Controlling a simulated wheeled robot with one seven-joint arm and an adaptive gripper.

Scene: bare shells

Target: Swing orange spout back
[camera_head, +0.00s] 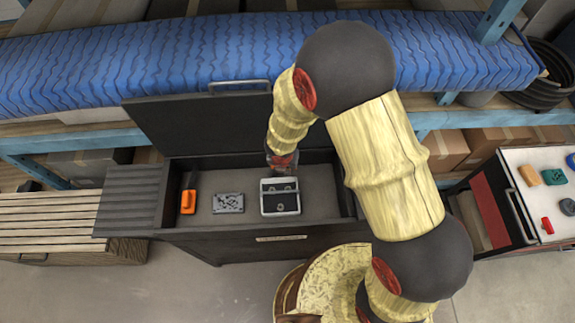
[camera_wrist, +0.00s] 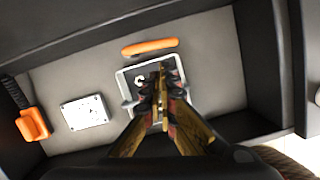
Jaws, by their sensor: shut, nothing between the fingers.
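The orange spout appears to be the orange bar (camera_wrist: 150,46) in the wrist view, lying crosswise just beyond the far edge of a white-framed unit (camera_wrist: 127,100). Whether it joins the unit cannot be told. I cannot make out the bar in the head view. The unit (camera_head: 281,208) has a dark front panel and sits in the dark open box. My gripper (camera_wrist: 160,80) is shut and empty, pointing down over the unit and covering much of its middle. In the head view my gripper (camera_head: 282,163) is at the unit's far side. Contact cannot be told.
An orange tool with a black handle (camera_head: 188,200) and a grey plate (camera_head: 228,203) lie left of the unit. The box's side walls and raised lid (camera_head: 200,122) bound the space. Box floor right of the unit is clear. A side table (camera_head: 530,215) holds small coloured items.

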